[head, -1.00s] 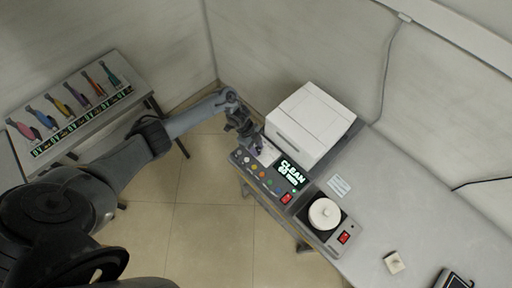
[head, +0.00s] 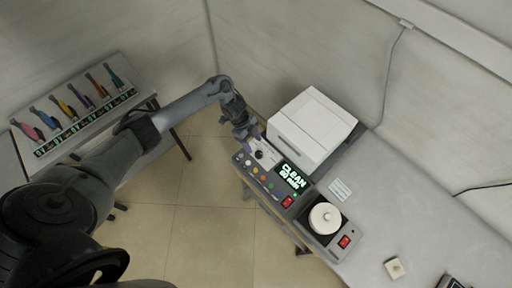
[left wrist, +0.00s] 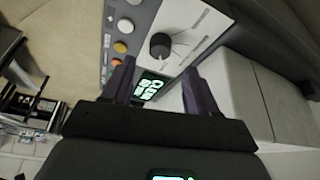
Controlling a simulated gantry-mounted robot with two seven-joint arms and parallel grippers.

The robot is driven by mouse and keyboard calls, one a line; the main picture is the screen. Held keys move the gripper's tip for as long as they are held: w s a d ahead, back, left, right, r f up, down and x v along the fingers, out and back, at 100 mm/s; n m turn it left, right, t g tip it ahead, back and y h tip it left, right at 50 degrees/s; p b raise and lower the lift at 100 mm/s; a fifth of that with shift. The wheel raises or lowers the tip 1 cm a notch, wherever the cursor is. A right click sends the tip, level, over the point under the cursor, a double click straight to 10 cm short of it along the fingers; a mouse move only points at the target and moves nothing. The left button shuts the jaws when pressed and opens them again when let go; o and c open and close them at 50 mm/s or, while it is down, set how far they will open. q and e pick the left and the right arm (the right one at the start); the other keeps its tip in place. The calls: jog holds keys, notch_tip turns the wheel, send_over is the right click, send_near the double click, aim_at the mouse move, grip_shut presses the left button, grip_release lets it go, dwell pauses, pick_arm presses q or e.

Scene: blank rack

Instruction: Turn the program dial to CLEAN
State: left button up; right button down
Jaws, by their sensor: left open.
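The program dial is a black round knob (head: 259,154) on a white scale plate at the left end of the grey control panel (head: 243,171). The left wrist view shows the knob (left wrist: 160,46) with lines fanning out to printed labels too small to read. The lit display (head: 292,176) reads CLEAN with a smaller line below. My left gripper (head: 246,136) is just behind the knob in the head view. In the left wrist view its open, empty fingers (left wrist: 158,66) point toward the knob, apart from it.
A white box-shaped unit (head: 312,127) stands behind the panel. Coloured buttons (head: 256,171) and a red switch (head: 287,201) sit near the display. A round white-topped device (head: 325,217) is to the right. The bench (head: 405,195) is mostly clear at right.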

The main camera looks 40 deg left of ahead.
pick_arm(q)
jog(key=shift+v, duration=2.25)
jog(key=d+f, duration=0.1)
jog(key=d, duration=0.2)
jog(key=d+f+t, duration=0.1)
jog(key=d, duration=0.3)
jog(key=d+f+t, duration=0.1)
jog(key=d+f, duration=0.1)
jog(key=d, duration=0.2)
jog(key=shift+s, duration=0.15)
jog(key=s+d+r+n+t+y, duration=0.1)
jog(key=s+d+n+t, duration=0.1)
jog(key=d, duration=0.5)
jog(key=s+a+r+n+y, duration=0.1)
jog(key=s+r+n, duration=0.25)
jog(key=s, duration=0.25)
jog(key=s+a+r+n+g+y, duration=0.1)
jog(key=s+r+n, duration=0.25)
jog(key=s, duration=0.25)
jog(key=s+a+r+n+y, duration=0.1)
jog(key=s+a+r+n, duration=0.15)
jog(key=s+n, duration=0.3)
jog(key=w+r+p+v, duration=0.1)
jog(key=w+p+v, duration=0.1)
jog(key=p+v, duration=1.1)
jog(key=shift+w+d+r, duration=0.2)
jog(key=shift+w+d, duration=0.05)
jog(key=shift+d, duration=0.25)
